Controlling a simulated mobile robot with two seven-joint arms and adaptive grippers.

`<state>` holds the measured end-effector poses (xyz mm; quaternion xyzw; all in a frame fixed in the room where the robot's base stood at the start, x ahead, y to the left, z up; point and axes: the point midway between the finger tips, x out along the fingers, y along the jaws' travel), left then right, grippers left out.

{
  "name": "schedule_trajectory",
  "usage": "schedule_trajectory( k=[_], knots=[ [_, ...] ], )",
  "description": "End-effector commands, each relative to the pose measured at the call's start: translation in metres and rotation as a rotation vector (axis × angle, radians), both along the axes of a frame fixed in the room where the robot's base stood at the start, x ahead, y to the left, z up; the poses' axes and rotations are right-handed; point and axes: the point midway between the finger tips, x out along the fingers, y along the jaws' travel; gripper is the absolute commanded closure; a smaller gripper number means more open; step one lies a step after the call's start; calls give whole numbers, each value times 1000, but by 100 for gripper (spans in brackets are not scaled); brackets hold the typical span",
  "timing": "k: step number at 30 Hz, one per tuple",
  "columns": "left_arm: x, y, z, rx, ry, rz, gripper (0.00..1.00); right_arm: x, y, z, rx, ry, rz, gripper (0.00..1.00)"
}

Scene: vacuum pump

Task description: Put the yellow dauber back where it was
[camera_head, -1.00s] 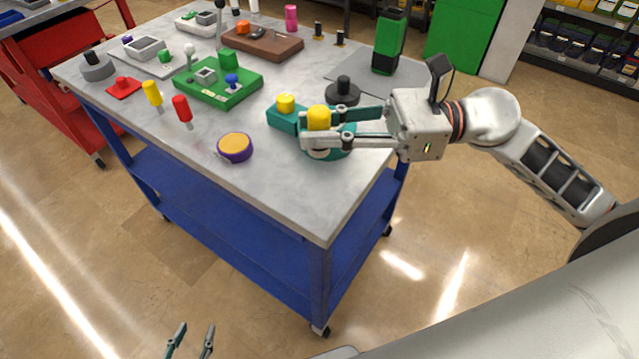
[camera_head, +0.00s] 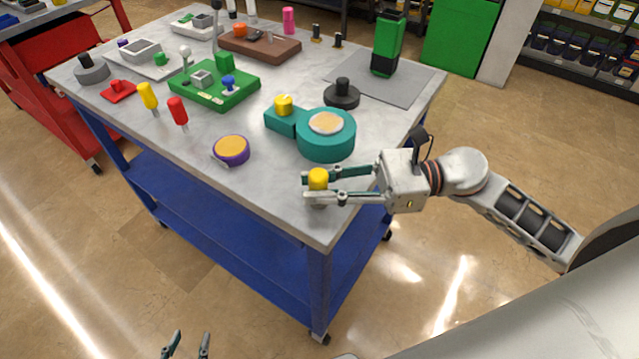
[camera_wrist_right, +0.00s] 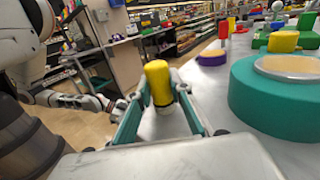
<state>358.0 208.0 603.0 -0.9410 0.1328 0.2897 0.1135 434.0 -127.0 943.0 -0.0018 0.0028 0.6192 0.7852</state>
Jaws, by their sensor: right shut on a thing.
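The yellow dauber (camera_head: 318,179) is between the fingers of my right gripper (camera_head: 316,190), which is shut on it near the table's front right corner. In the right wrist view the dauber (camera_wrist_right: 158,84) stands upright between the fingers, its dark collar and pale lower part below the yellow top. I cannot tell whether it touches the table. The teal round base (camera_head: 326,146) with a pale tan top stands just behind the gripper, and nothing is on that top. My left gripper (camera_head: 187,347) is low at the bottom edge, open and empty, far from the table.
A teal block with a yellow knob (camera_head: 284,106) joins the round base. A purple dish with orange top (camera_head: 231,150) sits left, with a red-handled tool (camera_head: 178,111) and a yellow-handled tool (camera_head: 147,95) beyond. A black knob (camera_head: 342,94) stands behind. The front right table surface is mostly clear.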

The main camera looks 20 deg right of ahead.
Motion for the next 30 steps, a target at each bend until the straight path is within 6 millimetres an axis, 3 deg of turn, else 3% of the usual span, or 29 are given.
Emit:
schedule_trajectory(
  k=[7, 8, 9, 10, 23, 30],
  knots=[
    [-2, 1, -6, 2, 7, 0, 62, 0, 0, -4, 0, 1, 0, 98],
    [-2, 1, -6, 4, 5, -1, 62, 0, 0, -4, 0, 1, 0, 77],
    [-1, 1, -5, 4, 5, -1, 62, 0, 0, -3, 0, 0, 0, 67],
    [-1, 1, -5, 5, 4, -2, 62, 0, 0, -3, 0, -1, 0, 63],
    [3, 1, 4, 2, -6, 0, 62, 0, 0, 2, 1, -2, 0, 63],
    [-5, 1, -15, 9, 14, -3, 62, -9, -38, -5, -4, 8, -3, 63]
  ],
)
